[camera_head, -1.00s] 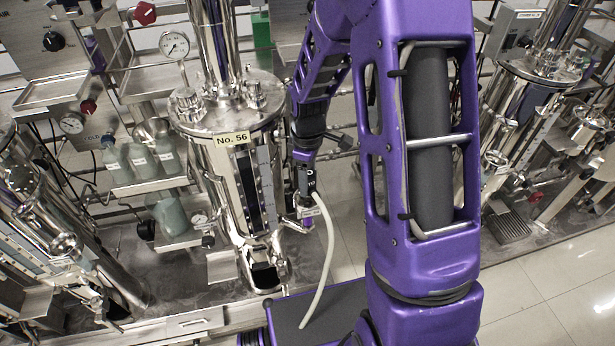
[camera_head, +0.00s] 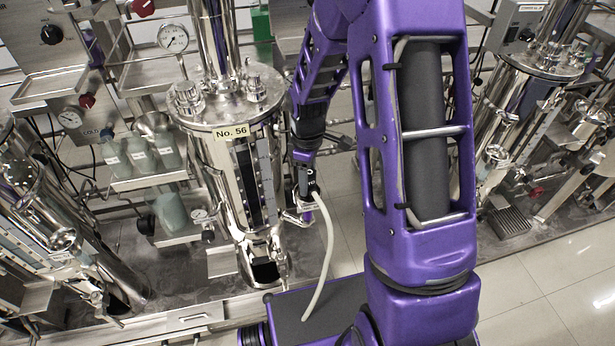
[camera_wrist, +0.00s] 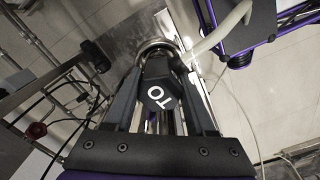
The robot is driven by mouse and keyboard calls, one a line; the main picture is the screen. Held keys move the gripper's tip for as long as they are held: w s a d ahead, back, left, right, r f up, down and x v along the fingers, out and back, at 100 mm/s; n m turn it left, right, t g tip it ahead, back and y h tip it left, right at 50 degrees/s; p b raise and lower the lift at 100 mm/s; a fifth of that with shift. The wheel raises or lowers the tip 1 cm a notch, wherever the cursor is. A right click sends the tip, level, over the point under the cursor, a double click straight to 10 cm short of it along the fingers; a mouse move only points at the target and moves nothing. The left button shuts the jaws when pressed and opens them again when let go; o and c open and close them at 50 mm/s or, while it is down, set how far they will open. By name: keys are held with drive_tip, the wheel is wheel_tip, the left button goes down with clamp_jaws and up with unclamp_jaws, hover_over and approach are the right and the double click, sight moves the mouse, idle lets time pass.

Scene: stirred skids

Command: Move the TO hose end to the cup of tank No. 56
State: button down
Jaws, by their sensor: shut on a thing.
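Tank No. 56 (camera_head: 231,170) is a tall shiny steel vessel with a yellow name plate, left of my arm in the head view. My gripper (camera_head: 306,186) is beside its right side, low down, pointing downward. In the wrist view my gripper (camera_wrist: 161,80) is shut on the black TO hose end (camera_wrist: 161,97), whose white letters face the camera. The white hose (camera_head: 328,250) hangs from it and curves down. A round metal rim (camera_wrist: 156,43), apparently the cup, shows just beyond the hose end. I cannot tell whether the hose end is inside it or above it.
Bottles (camera_head: 140,155) and gauges stand on the rack left of the tank. Another steel tank (camera_head: 525,95) stands at the right. Tiled floor (camera_head: 520,275) is free at the lower right. Thin pipes and cables (camera_wrist: 60,80) lie left of my gripper in the wrist view.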

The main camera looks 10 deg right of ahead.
drive_tip(key=shift+f, duration=0.3)
drive_tip(key=shift+c, duration=0.8)
unclamp_jaws()
wheel_tip(320, 180, up, 30)
drive_tip(key=p, duration=1.1)
drive_tip(key=shift+r, duration=0.2)
drive_tip(key=shift+w, duration=0.1)
